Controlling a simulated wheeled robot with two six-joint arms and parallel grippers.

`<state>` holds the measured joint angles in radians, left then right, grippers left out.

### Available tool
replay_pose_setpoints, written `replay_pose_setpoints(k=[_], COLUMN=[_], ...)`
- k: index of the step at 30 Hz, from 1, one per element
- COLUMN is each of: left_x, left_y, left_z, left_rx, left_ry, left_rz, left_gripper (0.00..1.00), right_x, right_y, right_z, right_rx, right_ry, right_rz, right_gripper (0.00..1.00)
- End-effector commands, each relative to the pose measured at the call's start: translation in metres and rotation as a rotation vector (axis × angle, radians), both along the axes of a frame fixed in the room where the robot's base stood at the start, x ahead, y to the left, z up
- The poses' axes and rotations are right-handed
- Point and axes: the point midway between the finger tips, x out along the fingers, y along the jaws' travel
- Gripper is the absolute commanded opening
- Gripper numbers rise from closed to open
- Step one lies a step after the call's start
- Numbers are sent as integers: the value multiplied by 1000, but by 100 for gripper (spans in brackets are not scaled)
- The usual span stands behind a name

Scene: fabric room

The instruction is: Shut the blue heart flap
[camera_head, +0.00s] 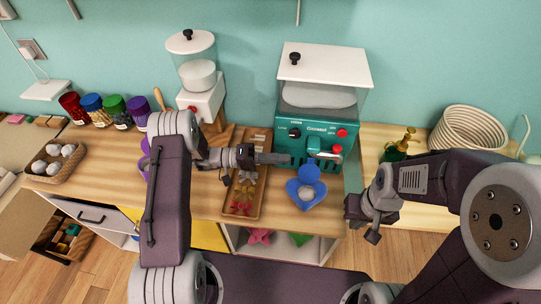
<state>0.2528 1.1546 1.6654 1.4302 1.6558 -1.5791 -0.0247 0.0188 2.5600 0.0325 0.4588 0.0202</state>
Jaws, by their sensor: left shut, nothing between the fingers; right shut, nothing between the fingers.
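The blue heart (297,198) lies on the wooden counter right of the wooden tray, below the teal machine. Its rounded blue flap (309,173) stands open at the far side, and a pale round inside shows in the heart's middle. My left gripper (287,158) is shut and empty, pointing right, just above and left of the flap in the picture. I cannot tell whether it touches the flap. My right gripper (358,221) is shut and empty, to the right of the heart and apart from it.
The teal machine (290,148) with a clear top stands behind the heart. A wooden tray (228,206) with colored pieces lies to the left. A white grinder (205,98), several colored jars and a basket (37,172) stand farther left.

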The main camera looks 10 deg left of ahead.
Motion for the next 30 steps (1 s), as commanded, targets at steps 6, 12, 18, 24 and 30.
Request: replay_pose_setpoints(k=[6,12,18,24,30], left_x=[2,4,4,4,6], left_y=[-33,-42,-41,-41,-41], left_z=[2,1,1,1,2], left_rx=[1,0,1,1,1], left_ry=[2,2,2,-13,-55], left_rz=[-3,-1,-1,-1,0], left_gripper=[0,0,0,0,0], right_x=[0,0,0,0,0], right_y=[0,0,0,0,0], right_z=[6,7,6,3,-4], right_rx=[0,0,0,0,0], right_ry=[0,0,0,0,0], right_rz=[0,0,0,0,0], right_gripper=[0,0,0,0,0])
